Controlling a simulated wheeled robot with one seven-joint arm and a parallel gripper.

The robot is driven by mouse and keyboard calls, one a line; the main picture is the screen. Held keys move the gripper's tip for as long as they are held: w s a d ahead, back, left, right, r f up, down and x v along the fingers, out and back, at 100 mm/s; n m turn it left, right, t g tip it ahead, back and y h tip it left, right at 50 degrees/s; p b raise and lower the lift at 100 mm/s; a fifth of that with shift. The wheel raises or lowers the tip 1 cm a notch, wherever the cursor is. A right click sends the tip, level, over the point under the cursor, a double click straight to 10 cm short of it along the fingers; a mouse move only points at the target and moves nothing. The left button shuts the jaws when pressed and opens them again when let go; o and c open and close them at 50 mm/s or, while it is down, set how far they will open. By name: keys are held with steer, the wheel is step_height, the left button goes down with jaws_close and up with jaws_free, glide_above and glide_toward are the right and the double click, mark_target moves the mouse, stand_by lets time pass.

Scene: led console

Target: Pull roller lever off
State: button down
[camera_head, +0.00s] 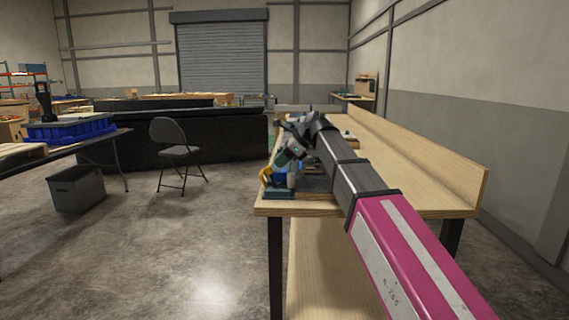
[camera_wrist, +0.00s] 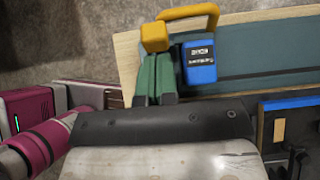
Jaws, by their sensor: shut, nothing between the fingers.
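A yellow lever with a block-shaped end and a bent bar (camera_wrist: 190,12) shows at the top of the wrist view; I take it for the roller lever. It also shows in the head view (camera_head: 265,175), at the near left corner of the wooden table. A blue box with a dark label (camera_wrist: 200,63) sits beside it on a dark teal panel (camera_wrist: 265,45). My gripper (camera_wrist: 155,56) has green fingers, shut together and empty. Their tips appear at the yellow block; I cannot tell whether they touch it. In the head view my gripper (camera_head: 289,158) is above the console.
The wooden table (camera_head: 440,190) has a raised back edge on the right and a long bare top. Another blue part (camera_wrist: 290,102) lies right of my gripper in the wrist view. A folding chair (camera_head: 175,145) and a grey bin (camera_head: 77,190) stand left, across open floor.

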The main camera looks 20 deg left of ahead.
steer(key=shift+r, duration=0.1)
steer(key=shift+r, duration=0.7)
steer(key=shift+d, duration=0.1)
steer(key=a+r+v, duration=0.1)
steer(key=v, duration=1.2)
steer(key=shift+s+a, duration=0.2)
steer(key=shift+r, duration=0.1)
